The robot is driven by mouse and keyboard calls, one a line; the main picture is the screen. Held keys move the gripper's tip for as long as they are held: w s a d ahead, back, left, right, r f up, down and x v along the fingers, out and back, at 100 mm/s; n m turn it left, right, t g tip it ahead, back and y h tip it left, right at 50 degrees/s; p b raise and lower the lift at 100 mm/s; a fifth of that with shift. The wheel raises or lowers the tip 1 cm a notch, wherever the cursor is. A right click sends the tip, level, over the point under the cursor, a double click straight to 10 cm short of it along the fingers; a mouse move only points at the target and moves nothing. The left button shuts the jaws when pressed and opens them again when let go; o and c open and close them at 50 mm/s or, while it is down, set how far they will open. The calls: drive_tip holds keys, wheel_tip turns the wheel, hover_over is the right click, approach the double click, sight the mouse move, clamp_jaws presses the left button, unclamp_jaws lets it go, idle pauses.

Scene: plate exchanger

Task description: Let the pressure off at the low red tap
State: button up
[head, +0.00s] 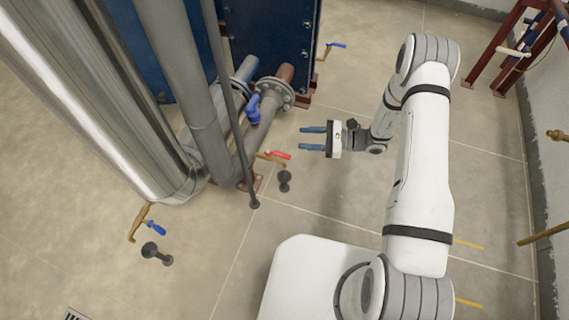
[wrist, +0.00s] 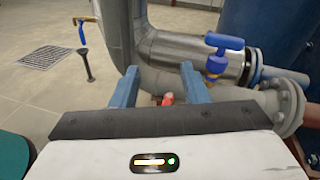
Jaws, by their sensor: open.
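The low red tap (head: 279,155) has a red lever on a brass body and sits low at the foot of the grey pipes, above a dark floor funnel. My gripper (head: 302,138) is open and empty, a little to the right of and above the tap in the head view, its blue fingers pointing left. In the wrist view the red lever (wrist: 168,98) shows between the two fingers of my gripper (wrist: 159,76), beyond them and apart from them. The tap's brass body is mostly hidden there.
A blue-handled valve (head: 253,108) stands on the pipe near the tap. A thin dark rod (head: 237,130) comes down beside it. Another brass tap with a blue lever (head: 155,227) is at the lower left. Bare floor (head: 330,190) lies below my gripper.

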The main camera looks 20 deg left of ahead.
sight(284, 155)
wheel_tip(284, 155, down, 14)
drive_tip(key=m+t+y+b, duration=0.1)
drive_tip(key=m+t+b, duration=0.2)
drive_tip(key=m+t, duration=0.1)
drive_tip(key=a+b, duration=0.1)
drive_tip(key=a, duration=0.4)
drive_tip(key=a+b, duration=0.1)
drive_tip(key=a, duration=0.2)
drive_tip(key=shift+w+a+f+b, duration=0.1)
drive_tip(key=shift+w+f+b, duration=0.05)
drive_tip(key=shift+w+b, duration=0.15)
drive_tip(key=shift+c, duration=0.3)
clamp_jaws()
